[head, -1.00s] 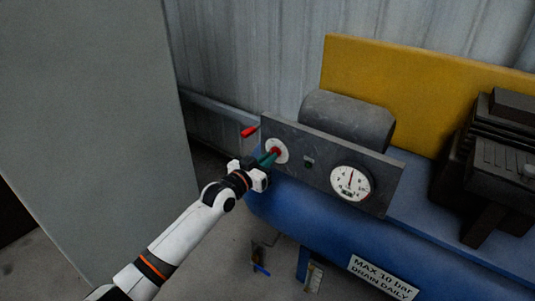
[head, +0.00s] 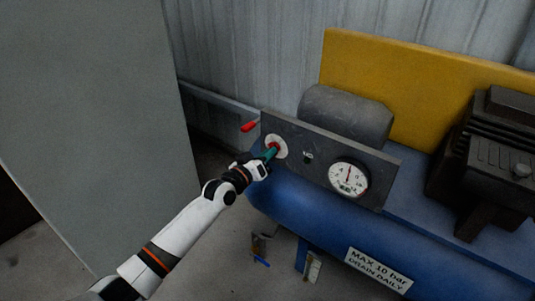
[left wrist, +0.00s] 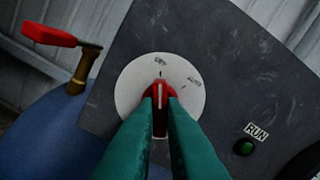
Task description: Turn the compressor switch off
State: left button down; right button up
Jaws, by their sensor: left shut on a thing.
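The compressor switch is a red knob (left wrist: 160,108) with a white pointer line on a round white dial (left wrist: 131,88) on a dark grey panel (left wrist: 200,35). In the left wrist view the pointer points up at the dial's top mark, which appears to read OFF. A second mark to its right appears to read AUTO. The dial also shows in the head view (head: 281,143). My left gripper (head: 271,153) is shut on the knob, with its green fingers on either side of it. My right gripper is out of view.
A red-handled valve lever (left wrist: 48,34) sticks out left of the panel. The blue tank (head: 320,222) lies below. A grey cabinet or wall panel (head: 90,110) stands at left.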

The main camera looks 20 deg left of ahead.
pick_arm(q)
jog(key=c, duration=1.5)
grip_release()
